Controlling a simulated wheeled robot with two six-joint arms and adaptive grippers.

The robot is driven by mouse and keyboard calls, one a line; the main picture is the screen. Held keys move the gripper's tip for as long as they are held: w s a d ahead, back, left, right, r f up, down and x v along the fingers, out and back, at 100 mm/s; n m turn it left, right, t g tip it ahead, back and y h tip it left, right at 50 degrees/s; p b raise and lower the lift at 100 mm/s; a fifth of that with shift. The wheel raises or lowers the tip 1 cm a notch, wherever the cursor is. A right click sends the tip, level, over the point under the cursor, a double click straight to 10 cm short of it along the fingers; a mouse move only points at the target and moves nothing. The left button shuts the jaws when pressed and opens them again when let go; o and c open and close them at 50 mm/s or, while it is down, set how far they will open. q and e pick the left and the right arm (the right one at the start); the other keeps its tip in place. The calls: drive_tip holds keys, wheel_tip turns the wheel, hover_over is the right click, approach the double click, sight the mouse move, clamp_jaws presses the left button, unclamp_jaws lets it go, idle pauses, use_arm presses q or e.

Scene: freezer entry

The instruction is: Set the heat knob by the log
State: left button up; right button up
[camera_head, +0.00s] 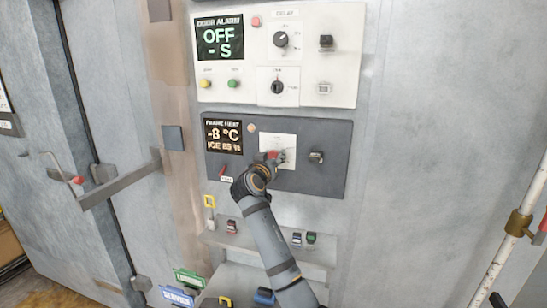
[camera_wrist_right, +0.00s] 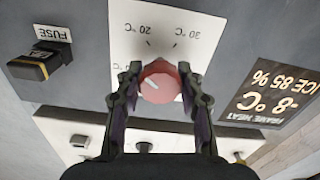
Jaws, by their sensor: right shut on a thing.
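The heat knob (camera_wrist_right: 158,82) is a red round knob on a white dial plate (camera_wrist_right: 181,20) in the right wrist view. A short pale mark on the knob slants toward the plate's left side in that view. Labels for 20 °C and 30 °C show upside down, and another label at the left is partly covered. My right gripper (camera_wrist_right: 158,88) is shut on the knob, one finger on each side. The head view shows my right gripper (camera_head: 272,160) at the dial on the dark frame heat panel (camera_head: 330,140). The display (camera_head: 223,136) reads -8 °C, ICE 85 %. My left gripper is out of view.
A fuse switch (camera_wrist_right: 40,65) sits beside the dial. Above is the white door alarm panel (camera_head: 345,60) with knobs and buttons. Below is a grey shelf (camera_head: 325,250) with small items. A door handle bar (camera_head: 120,180) juts out at left; a pipe (camera_head: 510,245) stands at right.

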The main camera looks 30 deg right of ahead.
drive_tip(key=n, duration=0.2)
drive_tip(key=shift+n, duration=0.4)
drive_tip(key=n+p, duration=0.1)
drive_tip(key=n, duration=0.1)
drive_tip(key=shift+n, duration=0.4)
drive_tip(key=n+p, duration=0.2)
drive_tip(key=n, duration=0.1)
drive_tip(key=shift+n, duration=0.4)
drive_tip(key=shift+f+n+p, duration=0.1)
drive_tip(key=shift+n+p, duration=0.35)
drive_tip(key=shift+n, duration=0.35)
drive_tip(key=o, duration=1.2)
drive_tip(key=shift+a, duration=0.1)
